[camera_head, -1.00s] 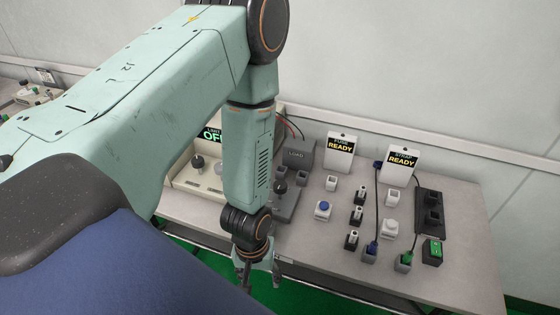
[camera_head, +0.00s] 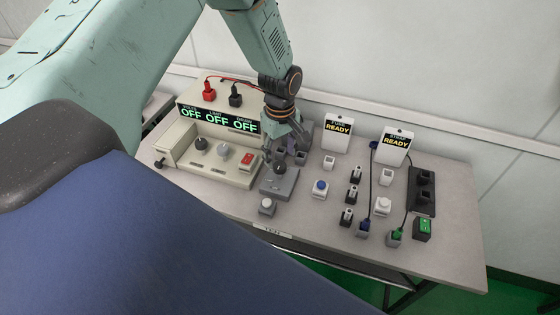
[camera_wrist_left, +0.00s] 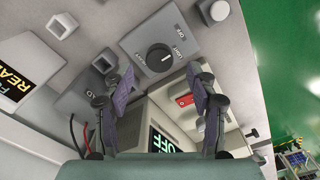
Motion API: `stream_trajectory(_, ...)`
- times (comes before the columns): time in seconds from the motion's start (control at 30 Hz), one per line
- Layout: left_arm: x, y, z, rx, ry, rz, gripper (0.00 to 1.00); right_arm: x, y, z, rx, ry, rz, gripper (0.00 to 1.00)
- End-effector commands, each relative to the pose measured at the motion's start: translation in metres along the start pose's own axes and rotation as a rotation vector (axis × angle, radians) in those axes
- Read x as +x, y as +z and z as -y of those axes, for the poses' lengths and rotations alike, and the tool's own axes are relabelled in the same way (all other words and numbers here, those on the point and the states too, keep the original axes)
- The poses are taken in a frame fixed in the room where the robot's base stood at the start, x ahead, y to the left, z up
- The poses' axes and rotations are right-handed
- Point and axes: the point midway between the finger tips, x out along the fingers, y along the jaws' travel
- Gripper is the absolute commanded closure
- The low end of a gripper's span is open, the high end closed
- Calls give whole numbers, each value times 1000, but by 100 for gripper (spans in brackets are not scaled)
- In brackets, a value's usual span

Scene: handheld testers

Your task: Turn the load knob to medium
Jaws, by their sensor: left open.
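The load knob is a round black knob (camera_head: 280,166) on a grey load box (camera_head: 283,186) near the middle of the bench. In the left wrist view the knob (camera_wrist_left: 160,57) shows from above with printed labels around it, and its exact setting is hard to read. My left gripper (camera_head: 284,146) is open and empty above the back part of the load box. In the left wrist view its fingers (camera_wrist_left: 160,84) are spread apart, with the knob beyond their tips and not touched. My right gripper is not in view.
A beige tester (camera_head: 205,152) with three green OFF readouts, knobs and a red switch stands just left of the gripper. Two READY cards (camera_head: 338,134) (camera_head: 396,147), several small sockets and a black strip (camera_head: 422,195) are to the right. A grey button (camera_head: 267,206) sits in front.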

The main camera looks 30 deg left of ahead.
Motion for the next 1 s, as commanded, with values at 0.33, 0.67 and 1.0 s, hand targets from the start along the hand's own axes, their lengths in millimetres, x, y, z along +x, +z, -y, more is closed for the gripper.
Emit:
stream_trajectory(0.33,35,-1,0,0,1,0,42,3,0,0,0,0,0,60)
stream_trajectory(0.67,36,-1,0,1,1,0,47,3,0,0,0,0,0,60)
stream_trajectory(1.0,36,-1,0,1,1,0,76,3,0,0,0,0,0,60)
